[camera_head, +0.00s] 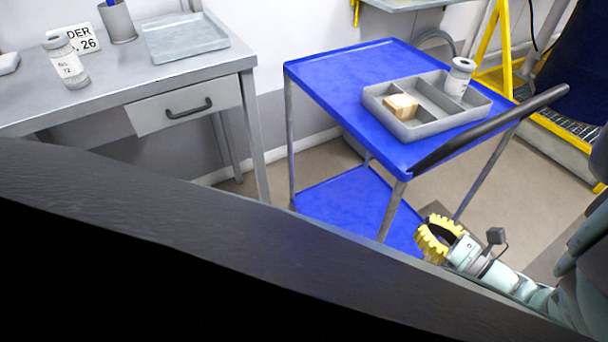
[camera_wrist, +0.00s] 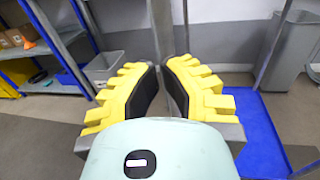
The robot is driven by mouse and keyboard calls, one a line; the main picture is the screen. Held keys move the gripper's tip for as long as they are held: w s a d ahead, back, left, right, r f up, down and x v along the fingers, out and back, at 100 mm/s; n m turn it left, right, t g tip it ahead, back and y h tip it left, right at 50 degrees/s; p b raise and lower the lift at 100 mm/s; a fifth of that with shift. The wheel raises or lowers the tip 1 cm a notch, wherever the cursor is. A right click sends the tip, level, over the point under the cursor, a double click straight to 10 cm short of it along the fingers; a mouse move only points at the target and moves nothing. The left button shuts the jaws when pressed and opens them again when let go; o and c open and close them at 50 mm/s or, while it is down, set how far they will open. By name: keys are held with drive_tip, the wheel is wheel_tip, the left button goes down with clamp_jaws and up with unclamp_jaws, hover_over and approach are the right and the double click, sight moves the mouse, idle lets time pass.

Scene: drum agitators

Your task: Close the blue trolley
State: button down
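The blue trolley (camera_head: 340,75) stands in the middle of the head view, with a blue top, a blue lower shelf, grey legs and a black handle (camera_head: 490,130) on its near right side. My gripper (camera_head: 437,235), with yellow ribbed fingers, is low beside the trolley's near right end, below the handle. In the wrist view, a gap shows between my gripper's fingertips (camera_wrist: 164,64), with nothing clearly held. A grey post rises beyond them; I cannot tell whether it is between them. The blue lower shelf (camera_wrist: 263,145) shows at the right there.
A grey tray (camera_head: 380,105) on the trolley holds a wooden block (camera_head: 401,106) and a white bottle (camera_head: 460,78). The wrist view shows a rack (camera_wrist: 45,50) and a grey bin (camera_wrist: 290,55).

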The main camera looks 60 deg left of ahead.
sight(395, 205)
drive_tip(key=a, duration=0.6)
drive_tip(key=shift+s, duration=0.4)
